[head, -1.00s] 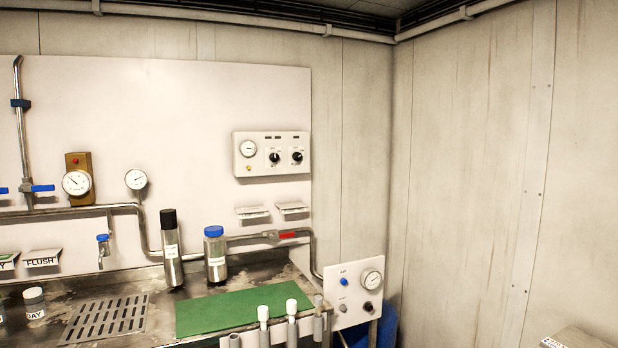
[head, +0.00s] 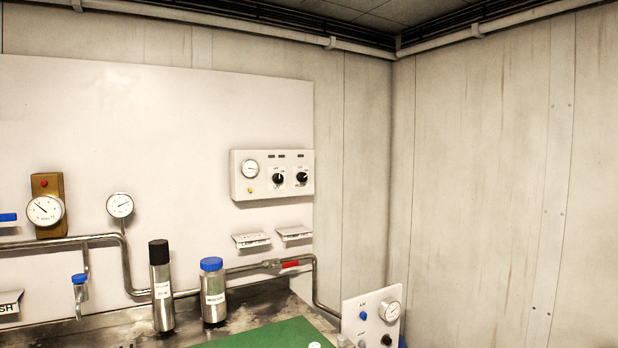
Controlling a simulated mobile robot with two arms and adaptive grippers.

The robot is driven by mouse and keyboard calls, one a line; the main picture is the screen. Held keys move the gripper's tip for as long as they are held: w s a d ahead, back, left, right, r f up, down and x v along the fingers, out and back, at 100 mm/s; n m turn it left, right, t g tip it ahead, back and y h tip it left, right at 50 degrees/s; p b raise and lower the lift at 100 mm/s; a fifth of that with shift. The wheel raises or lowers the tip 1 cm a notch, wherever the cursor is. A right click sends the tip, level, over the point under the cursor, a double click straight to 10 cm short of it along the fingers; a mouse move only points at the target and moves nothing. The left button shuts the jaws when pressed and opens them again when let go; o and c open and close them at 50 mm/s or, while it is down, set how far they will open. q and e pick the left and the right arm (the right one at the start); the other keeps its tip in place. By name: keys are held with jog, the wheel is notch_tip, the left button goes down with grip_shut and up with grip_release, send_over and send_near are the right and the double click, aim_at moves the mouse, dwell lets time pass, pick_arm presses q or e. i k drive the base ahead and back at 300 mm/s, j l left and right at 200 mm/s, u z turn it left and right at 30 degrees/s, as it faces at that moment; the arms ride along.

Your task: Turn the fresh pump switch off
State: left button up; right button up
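A white control box (head: 238,186) is mounted on the wall panel. It has a round gauge, two black rotary knobs and a small yellow button. The left knob (head: 278,178) and the right knob (head: 302,177) have labels too small to read. A lower white panel (head: 352,309) carries a gauge (head: 390,310), a blue knob (head: 364,315) and a black knob (head: 386,340); its bottom is cut off. I cannot tell which knob is the fresh pump switch. Neither of my grippers is in view.
A black-capped bottle (head: 161,300) and a blue-capped bottle (head: 213,298) stand on the metal counter beside a green mat (head: 270,335). A pipe with a red-handled valve (head: 290,264) runs below the control box. Two card holders (head: 251,240) are between them.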

aim_at(301, 176)
jog(key=i+l+u, duration=0.15)
jog(key=u, duration=0.15)
jog(key=i+l+u, duration=0.1)
jog(key=l+u, duration=0.15)
jog(key=l, duration=0.15)
jog(key=i+l+u, duration=0.1)
jog(key=l+u, duration=0.2)
